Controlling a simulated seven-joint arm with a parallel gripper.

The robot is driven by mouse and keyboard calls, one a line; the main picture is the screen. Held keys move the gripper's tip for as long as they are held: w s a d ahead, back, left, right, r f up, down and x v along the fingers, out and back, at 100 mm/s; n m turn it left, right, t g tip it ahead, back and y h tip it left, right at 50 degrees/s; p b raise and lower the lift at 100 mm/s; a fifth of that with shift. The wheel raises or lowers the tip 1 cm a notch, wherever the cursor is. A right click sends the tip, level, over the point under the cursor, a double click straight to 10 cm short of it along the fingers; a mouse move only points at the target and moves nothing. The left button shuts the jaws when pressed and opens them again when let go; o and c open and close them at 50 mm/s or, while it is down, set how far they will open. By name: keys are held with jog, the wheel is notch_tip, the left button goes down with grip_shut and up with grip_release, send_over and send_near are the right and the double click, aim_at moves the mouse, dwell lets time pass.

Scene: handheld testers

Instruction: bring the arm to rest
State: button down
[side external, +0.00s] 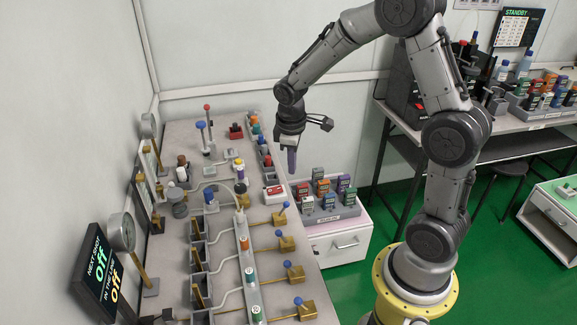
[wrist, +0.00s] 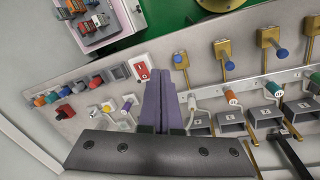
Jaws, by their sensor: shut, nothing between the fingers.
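My gripper (side external: 291,162) hangs pointing down in the side external view, above the right edge of the grey bench (side external: 262,222). Its two purple fingers are pressed together with nothing between them. In the wrist view the shut fingers of my gripper (wrist: 161,82) reach up the middle of the picture, over the bench top. The fingers look clear of the bench fittings, though the exact height is hard to tell.
A red-and-white switch box (side external: 274,194) sits on the bench below my gripper. Blue-knobbed levers (side external: 281,212) line the bench's right edge. A tray of handheld testers (side external: 329,217) stands on a white drawer unit (side external: 340,245) to the right. A dark sign (side external: 98,268) reads "off".

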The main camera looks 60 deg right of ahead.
jog(key=s+a+r+t, duration=0.2)
jog(key=s+a+r, duration=0.1)
jog(key=r, duration=0.4)
jog(key=s+a+r+t, duration=0.2)
jog(key=s+a+r, duration=0.15)
jog(key=r, duration=0.45)
jog(key=s+a+m+y, duration=0.1)
jog(key=s+a+m, duration=0.3)
jog(key=s, duration=0.9)
jog(key=shift+s+a+f+t+y, duration=0.15)
jog(key=shift+a+f+t+y, duration=0.15)
jog(key=shift+a+t, duration=0.1)
